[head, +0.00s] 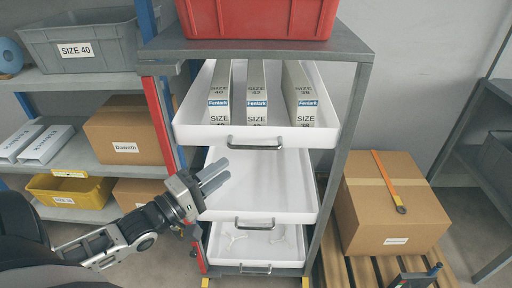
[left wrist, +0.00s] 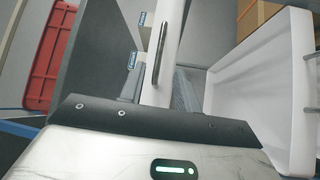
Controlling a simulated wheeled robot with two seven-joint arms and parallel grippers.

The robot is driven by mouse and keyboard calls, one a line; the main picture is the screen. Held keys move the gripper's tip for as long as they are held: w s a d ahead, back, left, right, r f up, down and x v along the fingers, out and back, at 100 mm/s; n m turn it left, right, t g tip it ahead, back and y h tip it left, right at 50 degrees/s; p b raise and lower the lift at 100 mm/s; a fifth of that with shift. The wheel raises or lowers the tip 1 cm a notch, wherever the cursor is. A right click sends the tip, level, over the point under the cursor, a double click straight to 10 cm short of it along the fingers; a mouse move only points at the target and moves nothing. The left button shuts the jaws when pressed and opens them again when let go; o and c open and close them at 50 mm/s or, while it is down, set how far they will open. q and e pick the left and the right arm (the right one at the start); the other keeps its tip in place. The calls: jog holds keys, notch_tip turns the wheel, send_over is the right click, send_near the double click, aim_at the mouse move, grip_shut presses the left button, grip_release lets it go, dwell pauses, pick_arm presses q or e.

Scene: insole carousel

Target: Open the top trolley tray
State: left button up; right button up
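The trolley (head: 358,58) has three white trays with their insides showing. The top tray (head: 190,128) stands out toward me, with a bar handle (head: 257,146) on its front and three upright size-labelled insole boxes (head: 257,100) in it. The handle also shows in the left wrist view (left wrist: 159,55). My left gripper (head: 224,174) is in front of the middle tray (head: 290,185), below and left of the top handle and apart from it.
A red bin (head: 255,18) stands on the trolley top. Shelves with a grey bin (head: 95,45), cartons and a yellow bin (head: 68,190) are at left. A carton (head: 390,205) with an orange strap sits on a wooden pallet (head: 345,272) at right. The bottom tray (head: 285,262) is below.

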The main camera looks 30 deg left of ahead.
aim_at(256, 147)
pick_arm(q)
jog(key=x, duration=1.1)
jog(key=shift+c, duration=0.2)
grip_shut()
